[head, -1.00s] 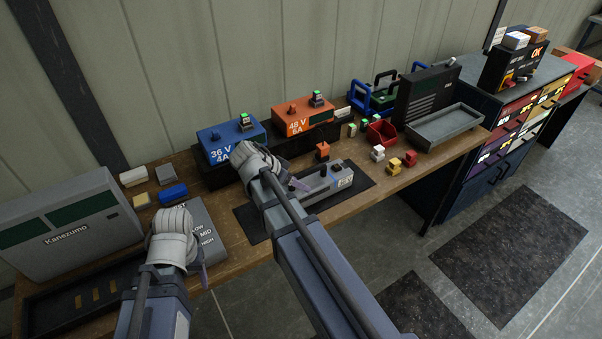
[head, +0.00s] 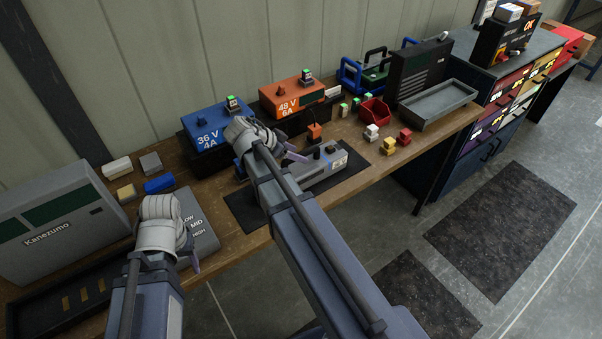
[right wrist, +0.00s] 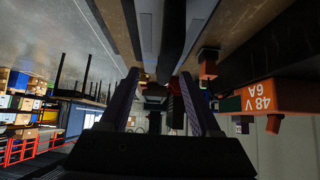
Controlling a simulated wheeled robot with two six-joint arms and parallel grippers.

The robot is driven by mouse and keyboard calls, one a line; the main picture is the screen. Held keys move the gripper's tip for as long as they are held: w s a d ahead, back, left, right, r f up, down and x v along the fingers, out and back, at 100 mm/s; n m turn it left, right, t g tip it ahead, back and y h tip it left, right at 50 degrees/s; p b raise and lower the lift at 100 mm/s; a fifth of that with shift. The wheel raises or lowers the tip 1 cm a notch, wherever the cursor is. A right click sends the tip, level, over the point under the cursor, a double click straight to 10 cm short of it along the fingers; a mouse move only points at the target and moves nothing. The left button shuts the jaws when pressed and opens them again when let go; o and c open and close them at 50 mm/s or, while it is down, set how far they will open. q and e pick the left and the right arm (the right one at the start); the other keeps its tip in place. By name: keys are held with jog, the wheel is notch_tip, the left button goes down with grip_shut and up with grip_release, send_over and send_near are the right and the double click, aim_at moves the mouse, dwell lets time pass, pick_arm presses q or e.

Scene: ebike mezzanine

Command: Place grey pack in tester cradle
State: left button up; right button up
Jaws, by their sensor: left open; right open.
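The grey pack (head: 328,172), with a pale label on its end, lies on a black mat (head: 245,208) at the bench's middle. My right gripper (head: 288,153) is over the pack and hides part of it. In the right wrist view its two fingers (right wrist: 160,105) are apart; a dark bar shows beyond them, and I cannot tell whether it is the pack's handle. The black cradle tray (head: 32,318) with gold contacts lies in front of the grey Kanezumo tester (head: 95,225) at the left. My left gripper (head: 193,262) is beside the tray, open and empty.
A grey LOW/MID/HIGH panel (head: 204,232) lies behind my left gripper. Blue 36 V (head: 225,132) and orange 48 V (head: 283,104) units stand behind the pack. A red bin (head: 374,112), small connectors (head: 389,143) and a grey tray (head: 440,104) are to the right.

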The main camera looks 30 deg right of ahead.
aim_at(301, 167)
pick_arm(q)
jog(key=shift+f+b, duration=0.35)
jog(key=shift+f, duration=0.3)
pick_arm(e)
jog(key=shift+d+f, duration=0.45)
jog(key=shift+f, duration=0.15)
pick_arm(q)
jog(key=shift+f, duration=0.15)
pick_arm(e)
jog(key=shift+w+d+f, duration=0.1)
jog(key=shift+d+f, duration=0.1)
pick_arm(q)
notch_tip(301, 167, down, 4)
jog(key=b, duration=0.4)
jog(key=shift+r, duration=0.2)
pick_arm(e)
jog(key=x, duration=0.5)
jog(key=shift+w, duration=0.35)
pick_arm(q)
jog(key=shift+r, duration=0.1)
pick_arm(e)
jog(key=shift+d, duration=0.1)
grip_shut()
jog(key=shift+r, duration=0.1)
